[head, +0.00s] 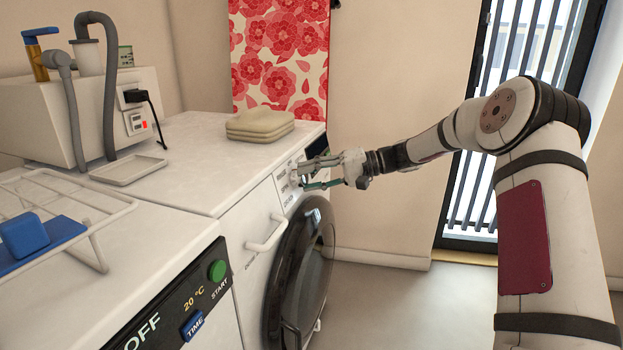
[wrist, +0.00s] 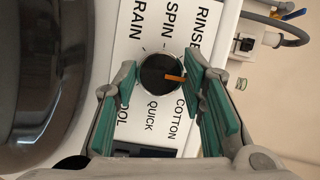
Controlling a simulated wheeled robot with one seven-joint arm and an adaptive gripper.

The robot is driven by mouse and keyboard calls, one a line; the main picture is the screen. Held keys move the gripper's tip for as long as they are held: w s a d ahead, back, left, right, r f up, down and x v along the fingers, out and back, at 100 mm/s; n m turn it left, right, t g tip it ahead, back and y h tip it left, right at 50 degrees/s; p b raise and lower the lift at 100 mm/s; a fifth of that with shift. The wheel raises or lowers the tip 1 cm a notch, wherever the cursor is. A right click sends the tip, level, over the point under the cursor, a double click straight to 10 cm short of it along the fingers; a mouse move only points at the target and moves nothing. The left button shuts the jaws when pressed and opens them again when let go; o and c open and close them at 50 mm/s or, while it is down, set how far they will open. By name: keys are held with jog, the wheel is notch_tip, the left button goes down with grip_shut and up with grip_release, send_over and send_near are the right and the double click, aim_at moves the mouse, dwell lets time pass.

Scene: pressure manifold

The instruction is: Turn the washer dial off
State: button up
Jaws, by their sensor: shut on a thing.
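The washer dial (wrist: 158,72) is a round dark knob with an orange pointer in the wrist view. The pointer points right in that picture, between the RINSE and COTTON labels. Other labels around it read SPIN, QUICK and, partly hidden, words ending in RAIN and OOL. No OFF label shows on this panel. My gripper (wrist: 161,76) has its green-padded fingers on opposite sides of the dial, shut on it. In the head view my gripper (head: 306,170) is at the front panel of the washer (head: 235,215), and its fingers largely hide the dial.
The washer's round dark door (head: 300,262) and a white handle (head: 265,236) lie below the panel. Folded towels (head: 260,124) rest on top. A second appliance with OFF, TIME and START markings (head: 180,310) stands nearer, at left. Open floor (head: 385,300) lies to the right.

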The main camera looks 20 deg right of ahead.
jog(key=o, duration=1.2)
jog(key=shift+c, duration=0.2)
jog(key=v, duration=1.2)
